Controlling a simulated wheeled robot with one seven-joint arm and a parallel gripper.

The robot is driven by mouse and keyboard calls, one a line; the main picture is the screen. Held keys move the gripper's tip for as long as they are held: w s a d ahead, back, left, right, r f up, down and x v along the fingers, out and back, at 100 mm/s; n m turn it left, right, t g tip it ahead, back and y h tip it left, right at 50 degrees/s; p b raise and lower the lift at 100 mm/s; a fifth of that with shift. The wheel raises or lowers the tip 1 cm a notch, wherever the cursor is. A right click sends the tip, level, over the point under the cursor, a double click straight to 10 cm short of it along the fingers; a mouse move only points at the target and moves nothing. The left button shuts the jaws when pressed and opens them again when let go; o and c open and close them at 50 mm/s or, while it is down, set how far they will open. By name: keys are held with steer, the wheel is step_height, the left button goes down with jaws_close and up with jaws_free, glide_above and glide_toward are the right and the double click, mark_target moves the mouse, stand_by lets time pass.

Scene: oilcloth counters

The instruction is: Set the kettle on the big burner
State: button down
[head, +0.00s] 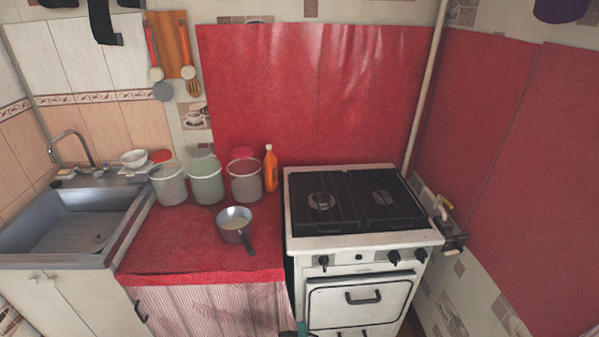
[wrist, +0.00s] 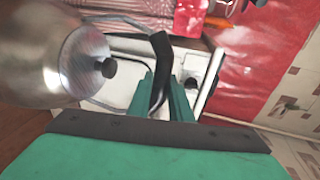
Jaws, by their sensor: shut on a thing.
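The kettle (wrist: 65,60) is a shiny metal one with a black lid knob, at the left of the wrist view. My gripper (wrist: 162,96) is shut on its black handle (wrist: 161,60), with a green finger on each side. The kettle is not visible in the head view, where only a green bit of my gripper (head: 302,328) shows at the bottom edge, in front of the stove. The white stove (head: 365,241) has a left burner (head: 321,201) and a right burner (head: 383,197) under a black grate. The left one looks slightly larger. The grate is bare.
A saucepan (head: 236,224) with its handle toward the front stands on the red counter (head: 180,245) left of the stove. Several pots and an orange bottle (head: 270,169) line the back. A pipe (head: 425,85) rises behind the stove's right side. A sink (head: 70,225) is far left.

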steer(key=s+f, duration=0.4)
steer(key=s+a+f, duration=0.1)
steer(key=f, duration=0.2)
steer(key=shift+s, duration=0.4)
steer(key=shift+s+f, duration=0.3)
steer(key=shift+s, duration=0.05)
